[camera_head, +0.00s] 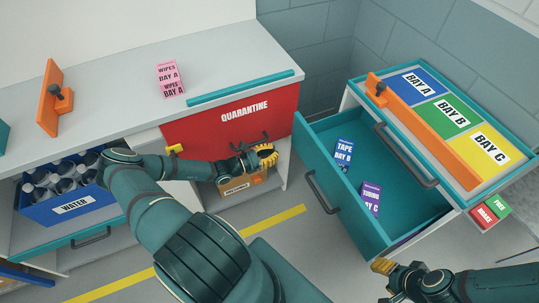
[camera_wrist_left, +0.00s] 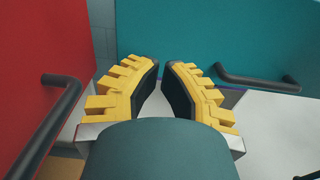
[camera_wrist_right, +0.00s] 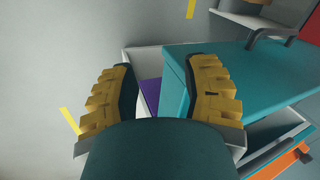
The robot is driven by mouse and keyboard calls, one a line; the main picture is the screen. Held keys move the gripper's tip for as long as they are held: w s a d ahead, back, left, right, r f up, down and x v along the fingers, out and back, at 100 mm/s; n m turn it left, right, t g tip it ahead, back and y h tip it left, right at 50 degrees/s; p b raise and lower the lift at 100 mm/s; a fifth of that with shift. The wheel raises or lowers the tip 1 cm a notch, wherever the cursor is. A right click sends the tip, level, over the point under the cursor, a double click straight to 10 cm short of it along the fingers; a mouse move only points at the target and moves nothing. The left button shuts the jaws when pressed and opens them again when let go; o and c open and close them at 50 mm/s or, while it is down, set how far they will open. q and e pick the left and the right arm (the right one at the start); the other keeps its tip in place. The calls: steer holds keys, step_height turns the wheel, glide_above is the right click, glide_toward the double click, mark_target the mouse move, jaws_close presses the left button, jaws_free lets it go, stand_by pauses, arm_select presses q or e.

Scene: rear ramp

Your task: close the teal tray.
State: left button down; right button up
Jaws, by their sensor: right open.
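The teal tray (camera_head: 418,200) is a drawer pulled out from the cabinet at right in the head view. Its front panel (camera_head: 335,190) carries a dark bar handle (camera_head: 325,205). A blue TAPE box (camera_head: 344,154) and a purple TUBING box (camera_head: 371,197) lie inside. My left gripper (camera_head: 268,156) is left of the tray front, apart from it, its fingers partly open and empty. In the left wrist view, a teal panel (camera_wrist_left: 225,40) with a dark handle (camera_wrist_left: 258,82) lies ahead. My right gripper (camera_head: 384,282) is open and empty, near the tray's lower end. Teal surfaces (camera_wrist_right: 245,75) show beyond its fingers.
A red QUARANTINE panel (camera_head: 230,117) and a cardboard box (camera_head: 232,187) are by my left gripper. A blue WATER crate (camera_head: 75,208) stands in another open drawer at left. An orange bar (camera_head: 425,132) lies on the cabinet top. Clear floor (camera_head: 300,235) lies between the cabinets.

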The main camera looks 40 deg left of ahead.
mark_target(301, 143)
arm_select(q)
steer(key=b+x, duration=0.1)
steer(key=x, duration=0.8)
steer(key=shift+w+d+b, duration=0.2)
steer(key=shift+w+b, duration=0.1)
steer(key=shift+b, duration=0.05)
arm_select(e)
steer(key=shift+w+d+f, duration=0.1)
steer(key=shift+w+f, duration=0.1)
steer(key=shift+f, duration=0.7)
